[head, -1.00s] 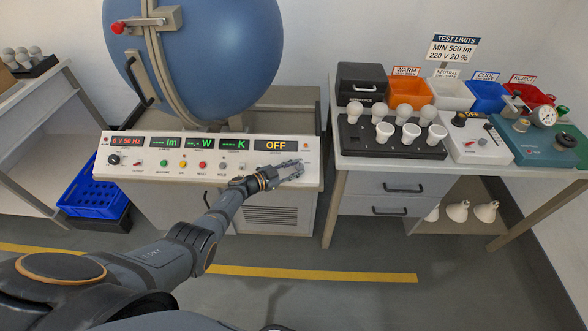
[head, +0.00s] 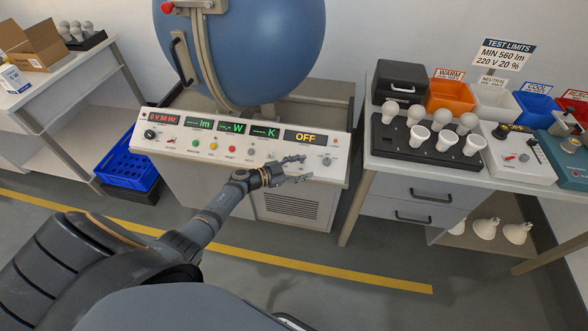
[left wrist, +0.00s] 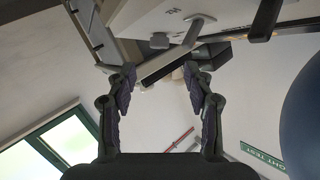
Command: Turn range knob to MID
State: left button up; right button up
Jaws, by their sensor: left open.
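The console panel (head: 215,150) stands below the blue sphere, with a row of displays and controls. A black knob (head: 150,134) is at the left end. The small labels are unreadable, so I cannot tell the range knob or its setting by name. My left gripper (head: 298,171) is open and empty in front of the panel's right part, just left of the grey knob and apart from it. In the left wrist view its fingers (left wrist: 160,85) are spread with nothing held.
The blue sphere (head: 270,50) rises behind the panel. A bench to the right holds a black bulb tray (head: 400,148) and coloured bins. Free floor lies in front of the console.

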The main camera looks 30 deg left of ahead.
pick_arm(q)
jog(key=shift+v, duration=1.95)
jog(key=s+a+f+n+g+y, duration=0.1)
jog(key=s+a+f+n+y, duration=0.15)
jog(key=s+f, duration=0.45)
jog(key=s+a+f+n+g+y+p, duration=0.1)
jog(key=s+f+n+y, duration=0.25)
jog(key=f, duration=0.55)
jog(key=s+a+f+n+g+y, duration=0.1)
jog(key=s+a+f+n+y, duration=0.2)
jog(key=s+f, duration=0.4)
jog(key=s+d+f+g, duration=0.2)
jog(key=s+f+g, duration=0.1)
jog(key=s, duration=0.6)
jog(key=s+d+f+n+g, duration=0.1)
jog(key=s+f, duration=0.4)
jog(key=s, duration=0.5)
jog(key=s+d+f+n+g+y+p, duration=0.1)
jog(key=s+d+f+g, duration=0.2)
jog(key=s, duration=0.7)
jog(key=shift+d+f+g, duration=0.35)
jog(key=shift+f+g, duration=0.45)
jog(key=shift+f, duration=0.2)
